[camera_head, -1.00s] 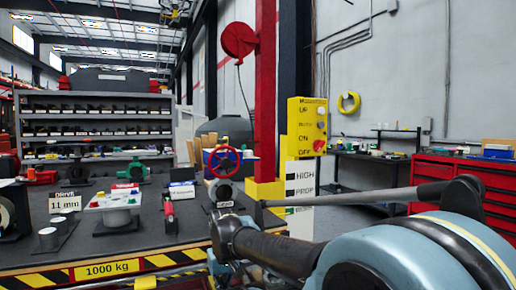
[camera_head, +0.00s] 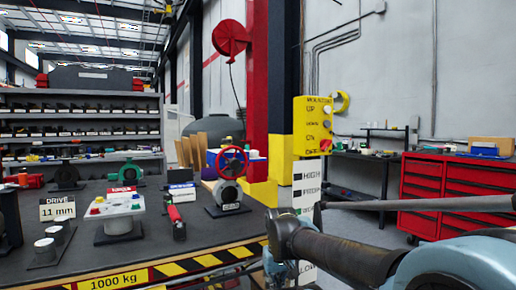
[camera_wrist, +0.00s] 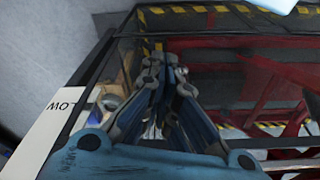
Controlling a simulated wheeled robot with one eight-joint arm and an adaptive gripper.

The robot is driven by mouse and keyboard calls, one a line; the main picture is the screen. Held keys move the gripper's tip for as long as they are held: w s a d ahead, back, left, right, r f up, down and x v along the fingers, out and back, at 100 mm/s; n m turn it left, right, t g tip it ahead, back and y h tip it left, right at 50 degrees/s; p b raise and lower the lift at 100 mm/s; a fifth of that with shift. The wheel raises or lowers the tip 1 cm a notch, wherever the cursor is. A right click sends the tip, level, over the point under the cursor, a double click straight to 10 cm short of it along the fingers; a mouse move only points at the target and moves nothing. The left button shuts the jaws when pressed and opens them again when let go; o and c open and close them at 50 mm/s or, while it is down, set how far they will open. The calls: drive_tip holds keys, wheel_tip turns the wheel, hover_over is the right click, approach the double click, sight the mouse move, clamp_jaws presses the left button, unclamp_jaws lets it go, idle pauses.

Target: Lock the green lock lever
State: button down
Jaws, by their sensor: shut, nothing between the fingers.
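No lever that I can surely call the green lock lever shows. A green device (camera_head: 126,175) with a red label stands at the back of the dark workbench (camera_head: 75,268). A white panel box (camera_head: 115,204) with red and green knobs stands in front of it. A grey valve (camera_head: 229,192) with a red handwheel (camera_head: 232,160) stands at the bench's right end. My gripper (camera_wrist: 166,62) is shut and empty in the wrist view, above the floor beside a dark-edged frame. The head view does not show its fingertips clearly.
Red drawer cabinets (camera_head: 452,195) stand at right. In the wrist view, a white LOW card (camera_wrist: 52,122) is at left and red bars cross the right.

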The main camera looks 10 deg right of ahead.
drive_tip(key=w+d+r+m+g+y, duration=0.1)
drive_tip(key=w+r+m, duration=0.3)
drive_tip(key=r, duration=0.5)
drive_tip(key=w+r+m+g+y, duration=0.1)
drive_tip(key=w+r+m, duration=0.35)
drive_tip(key=r, duration=0.45)
drive_tip(key=w+d+r+m+y, duration=0.1)
drive_tip(key=w+r+m, duration=0.25)
drive_tip(key=r, duration=0.55)
drive_tip(key=w+d+r+m+t, duration=0.1)
drive_tip(key=w+d+r+m, duration=0.1)
drive_tip(key=w+r+m, duration=0.75)
drive_tip(key=w+d+r+m+t, duration=0.25)
drive_tip(key=w+r+m, duration=0.25)
drive_tip(key=w+r, duration=0.95)
drive_tip(key=w+a+f, duration=0.5)
drive_tip(key=f, duration=0.4)
drive_tip(key=shift+w+a+f+g, duration=0.3)
drive_tip(key=shift+w+a+g, duration=0.05)
drive_tip(key=shift+w+g, duration=0.1)
